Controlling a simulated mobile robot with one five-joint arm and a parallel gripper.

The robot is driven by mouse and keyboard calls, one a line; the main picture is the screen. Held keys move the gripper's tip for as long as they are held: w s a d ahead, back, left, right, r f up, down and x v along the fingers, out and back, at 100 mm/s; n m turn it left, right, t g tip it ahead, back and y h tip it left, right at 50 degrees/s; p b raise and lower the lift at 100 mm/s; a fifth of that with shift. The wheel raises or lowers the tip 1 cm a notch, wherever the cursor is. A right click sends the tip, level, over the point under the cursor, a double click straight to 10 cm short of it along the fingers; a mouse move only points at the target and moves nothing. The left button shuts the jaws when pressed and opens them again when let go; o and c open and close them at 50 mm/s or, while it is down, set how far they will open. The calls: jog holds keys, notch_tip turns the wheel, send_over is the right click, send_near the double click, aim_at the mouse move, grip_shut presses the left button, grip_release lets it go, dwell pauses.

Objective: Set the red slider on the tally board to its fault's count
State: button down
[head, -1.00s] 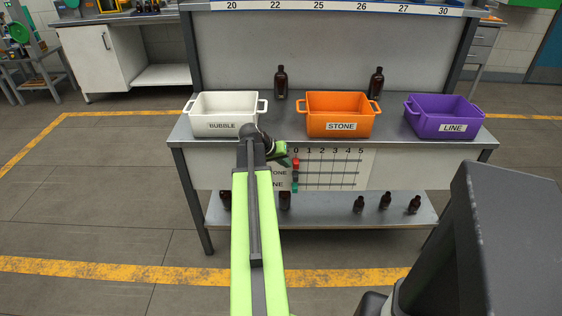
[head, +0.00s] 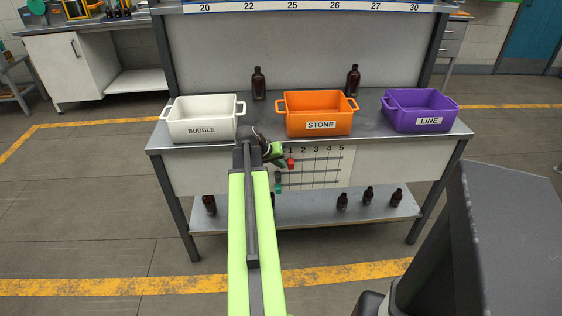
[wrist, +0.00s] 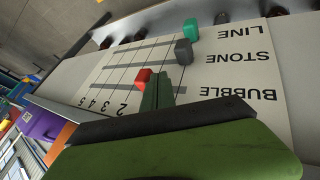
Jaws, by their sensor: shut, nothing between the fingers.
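The tally board (head: 322,183) hangs below the front edge of the bench, with rows BUBBLE, STONE and LINE. The red slider (head: 291,163) sits on the top, BUBBLE row, about under the 1; it also shows in the wrist view (wrist: 143,77). The dark grey slider (wrist: 184,52) is on the STONE row and the teal slider (wrist: 191,28) on the LINE row, both near the low-number end. My gripper (wrist: 160,88) is shut and empty, its fingertips right beside the red slider on its low-number side, seemingly touching. In the head view my gripper (head: 278,158) hides the 0.
A white BUBBLE crate (head: 202,131), orange STONE crate (head: 320,126) and purple LINE crate (head: 428,121) stand on the bench. Two amber bottles (head: 258,84) (head: 353,80) stand behind them. Several more, such as one (head: 342,201), stand on the lower shelf (head: 300,209).

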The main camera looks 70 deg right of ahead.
jog(key=w+a+r+p, duration=0.5)
jog(key=a+r+p, duration=0.1)
jog(key=r+p, duration=0.2)
jog(key=shift+w+a, duration=0.4)
